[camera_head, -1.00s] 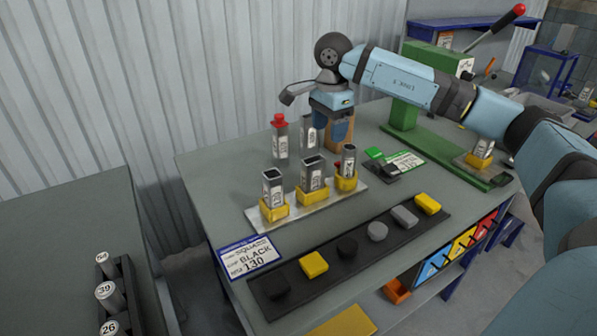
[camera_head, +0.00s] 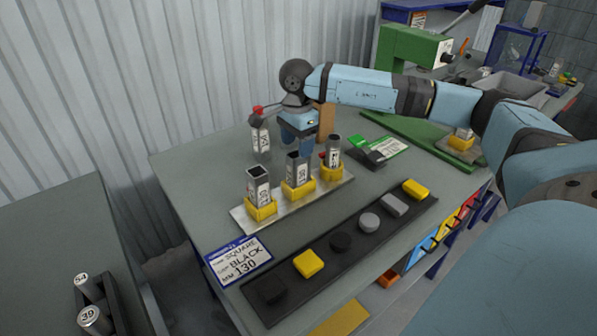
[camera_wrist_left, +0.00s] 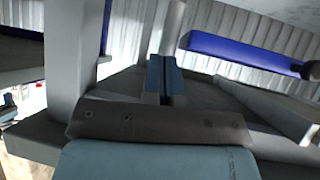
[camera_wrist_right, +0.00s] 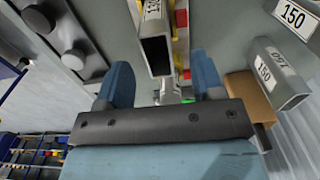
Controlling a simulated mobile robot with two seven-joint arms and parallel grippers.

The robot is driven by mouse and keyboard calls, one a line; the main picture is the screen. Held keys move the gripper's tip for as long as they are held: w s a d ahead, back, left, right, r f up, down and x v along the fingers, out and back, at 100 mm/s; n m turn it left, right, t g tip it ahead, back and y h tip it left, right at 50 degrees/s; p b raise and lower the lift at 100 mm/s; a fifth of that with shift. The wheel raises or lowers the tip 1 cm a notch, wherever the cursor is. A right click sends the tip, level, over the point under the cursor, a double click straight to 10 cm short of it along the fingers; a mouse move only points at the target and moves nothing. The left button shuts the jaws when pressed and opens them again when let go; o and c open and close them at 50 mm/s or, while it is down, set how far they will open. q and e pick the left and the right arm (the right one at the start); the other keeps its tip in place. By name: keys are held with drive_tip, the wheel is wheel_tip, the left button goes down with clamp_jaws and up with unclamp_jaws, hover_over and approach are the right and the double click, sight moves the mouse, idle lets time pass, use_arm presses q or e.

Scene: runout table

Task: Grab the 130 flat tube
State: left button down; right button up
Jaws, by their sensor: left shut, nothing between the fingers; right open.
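Three open-topped metal tubes stand upright in yellow holders on a pale base: left (camera_head: 258,187), middle (camera_head: 295,168) and right (camera_head: 333,151). Their labels are too small to read in the head view. My right gripper (camera_head: 298,142) is behind this row, fingers down, open. In the right wrist view a rectangular tube (camera_wrist_right: 155,52) shows just beyond and between the open fingers (camera_wrist_right: 163,82); its label is cut by the frame, so I cannot tell whether it is the 130 flat tube. My left gripper (camera_wrist_left: 165,82) is shut and empty, outside the head view.
A tube marked 150 (camera_wrist_right: 275,75) is near the right finger. A green press (camera_head: 412,50) is behind right.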

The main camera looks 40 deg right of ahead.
sight(299, 173)
wheel_tip(299, 173, down, 5)
drive_tip(key=shift+s+d+r, duration=0.1)
drive_tip(key=shift+d, duration=0.05)
drive_tip(key=c, duration=1.1)
